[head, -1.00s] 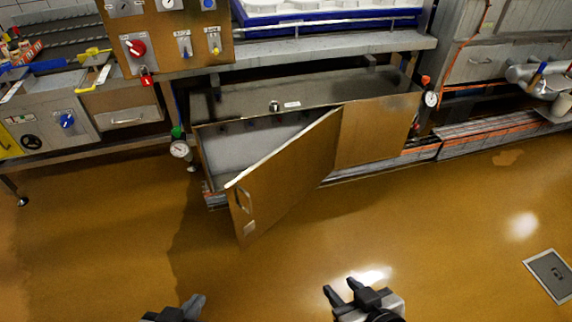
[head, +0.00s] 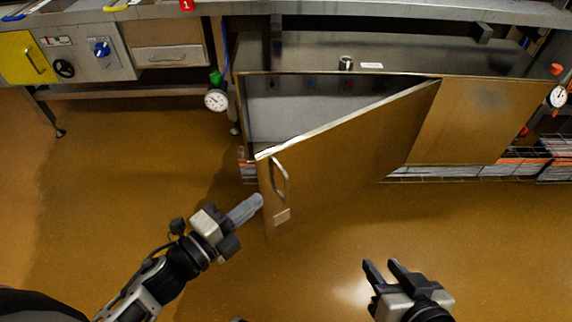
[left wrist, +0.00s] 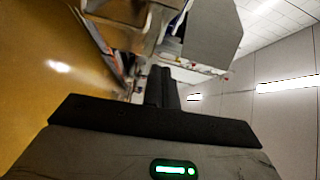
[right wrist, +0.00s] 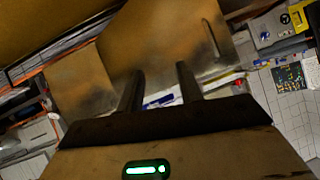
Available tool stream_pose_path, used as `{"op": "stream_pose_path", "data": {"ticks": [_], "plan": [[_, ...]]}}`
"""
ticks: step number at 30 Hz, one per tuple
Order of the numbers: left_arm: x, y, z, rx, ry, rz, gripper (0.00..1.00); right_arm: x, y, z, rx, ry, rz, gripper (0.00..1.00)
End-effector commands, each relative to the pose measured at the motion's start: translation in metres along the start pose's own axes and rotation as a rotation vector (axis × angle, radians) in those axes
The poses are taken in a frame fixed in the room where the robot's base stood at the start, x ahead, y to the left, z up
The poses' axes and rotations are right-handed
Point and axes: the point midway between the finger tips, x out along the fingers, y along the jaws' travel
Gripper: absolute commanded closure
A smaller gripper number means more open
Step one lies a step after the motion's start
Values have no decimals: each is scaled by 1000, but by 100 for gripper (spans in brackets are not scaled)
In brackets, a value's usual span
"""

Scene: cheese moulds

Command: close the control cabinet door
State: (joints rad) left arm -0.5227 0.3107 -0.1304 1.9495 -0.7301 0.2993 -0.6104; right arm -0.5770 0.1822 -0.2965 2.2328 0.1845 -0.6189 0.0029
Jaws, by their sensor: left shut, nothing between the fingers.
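The control cabinet (head: 300,63) is low, with a dark top. Its left door (head: 345,150) is brown and stands swung open toward me, hinged near the cabinet's middle. A metal handle (head: 279,180) and a small pale label are near its free edge. The door also shows in the right wrist view (right wrist: 175,40). My left gripper (head: 258,202) is shut and empty, its fingertips close to the door's free edge below the handle; I cannot tell if they touch. In the left wrist view its fingers (left wrist: 162,85) are together. My right gripper (head: 386,265) is open and empty, in front of the door.
The right cabinet door (head: 465,120) is closed. A gauge (head: 216,100) hangs at the cabinet's left side, another gauge (head: 557,96) at its right. A bench with a drawer (head: 160,56) stands at the left. The brown floor (head: 130,180) in front is clear.

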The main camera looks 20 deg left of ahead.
Motion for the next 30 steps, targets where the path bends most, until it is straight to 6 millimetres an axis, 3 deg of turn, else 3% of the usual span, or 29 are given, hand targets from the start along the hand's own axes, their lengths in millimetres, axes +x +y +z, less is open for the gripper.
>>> {"op": "stream_pose_path", "data": {"ticks": [1, 8, 20, 24, 30], "plan": [[0, 8, 0, 29, 14, -3, 100, 4, 0, 6, 0, 0, -6, 64], [22, 5, -2, 58, 28, -10, 100, 4, -2, 3, 0, 3, -11, 64], [105, 5, -4, 55, 26, -9, 100, 4, -3, 1, -2, 25, -15, 64], [107, 6, 20, 55, 24, -4, 100, 4, -3, 1, -3, 36, -18, 64], [111, 4, 33, 52, 24, -5, 100, 4, -4, 0, -2, 44, -20, 64]]}}
